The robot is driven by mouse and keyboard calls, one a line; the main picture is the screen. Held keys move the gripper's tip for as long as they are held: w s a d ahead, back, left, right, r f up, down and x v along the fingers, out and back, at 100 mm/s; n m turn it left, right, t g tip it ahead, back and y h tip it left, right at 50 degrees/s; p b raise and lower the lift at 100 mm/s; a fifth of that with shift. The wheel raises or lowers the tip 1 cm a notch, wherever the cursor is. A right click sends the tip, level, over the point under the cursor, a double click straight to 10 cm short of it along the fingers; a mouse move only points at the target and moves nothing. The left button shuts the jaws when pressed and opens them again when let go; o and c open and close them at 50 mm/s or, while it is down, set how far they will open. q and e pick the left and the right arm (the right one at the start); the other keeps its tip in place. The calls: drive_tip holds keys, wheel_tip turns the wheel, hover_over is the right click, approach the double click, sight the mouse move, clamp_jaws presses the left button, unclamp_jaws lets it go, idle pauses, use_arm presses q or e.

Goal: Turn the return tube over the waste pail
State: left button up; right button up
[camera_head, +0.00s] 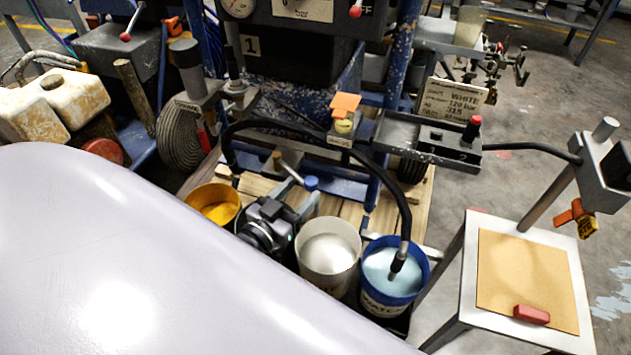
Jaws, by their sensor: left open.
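A short metal tube (289,167) with a blue knob (311,183) at its lower right end sits above the pallet; it may be the return tube. A black hose (385,178) arcs over to the right and dips into the blue pail marked as water (424,270). A white pail (327,262) with pale contents and a yellow-orange pail (232,193) stand to its left. I cannot tell which one is the waste pail. My left gripper (289,208) is open between the yellow and white pails, just below the blue knob. My right gripper is not in view.
My pale left arm covers the lower left. A stand with a tan board (520,270) and a red block (531,314) is at the right. A grey switch box (425,138) juts out above the pails. The blue-framed machine (400,60) stands behind.

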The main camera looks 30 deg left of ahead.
use_arm(q)
drive_tip(key=w, duration=0.6)
drive_tip(key=shift+w+d+b, duration=0.15)
drive_tip(key=shift+w+b, duration=0.05)
drive_tip(key=shift+b, duration=0.15)
clamp_jaws()
